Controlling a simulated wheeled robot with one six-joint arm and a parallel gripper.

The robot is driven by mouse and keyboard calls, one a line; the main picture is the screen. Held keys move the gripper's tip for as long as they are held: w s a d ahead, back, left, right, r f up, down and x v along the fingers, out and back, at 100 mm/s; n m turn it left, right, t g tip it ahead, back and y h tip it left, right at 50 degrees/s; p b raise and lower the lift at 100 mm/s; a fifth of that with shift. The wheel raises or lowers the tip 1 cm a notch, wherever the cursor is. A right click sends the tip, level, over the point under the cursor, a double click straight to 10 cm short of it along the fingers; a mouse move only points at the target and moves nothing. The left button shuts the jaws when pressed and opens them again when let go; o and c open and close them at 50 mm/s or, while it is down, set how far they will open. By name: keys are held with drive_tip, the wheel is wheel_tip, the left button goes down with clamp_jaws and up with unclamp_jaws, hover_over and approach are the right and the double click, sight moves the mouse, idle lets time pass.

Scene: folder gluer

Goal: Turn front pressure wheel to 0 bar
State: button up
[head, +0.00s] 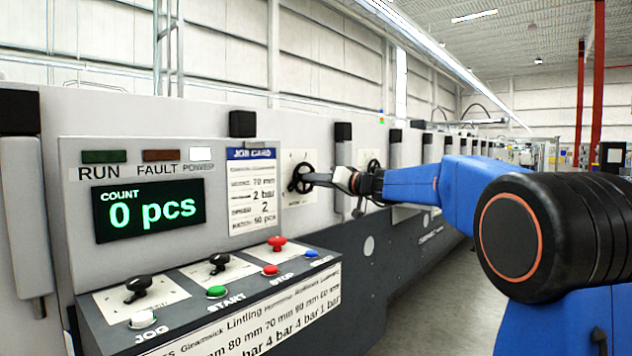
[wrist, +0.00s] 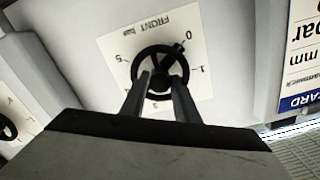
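The front pressure wheel (head: 301,178) is a black spoked handwheel on a white dial plate on the machine's pale panel. In the wrist view the wheel (wrist: 137,62) sits on the plate marked "FRONT bar" (wrist: 190,97), seen upside down. A black mark at the rim lies beside the 0. My gripper (wrist: 161,80) faces the wheel, its two fingers apart on either side of the hub, tips within the rim outline. Whether they touch or clamp it cannot be told. In the head view my gripper (head: 318,179) reaches the wheel from the right.
A second wheel (head: 373,166) sits farther right, partly behind my arm. A job card (head: 252,190) reading 2 bar hangs left of the front wheel. Below it, a console (head: 200,300) with levers and coloured buttons juts out. The aisle floor (head: 425,300) is clear.

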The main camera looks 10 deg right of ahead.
drive_tip(key=o, duration=0.3)
drive_tip(key=shift+s+d, duration=0.1)
drive_tip(key=v, duration=1.7)
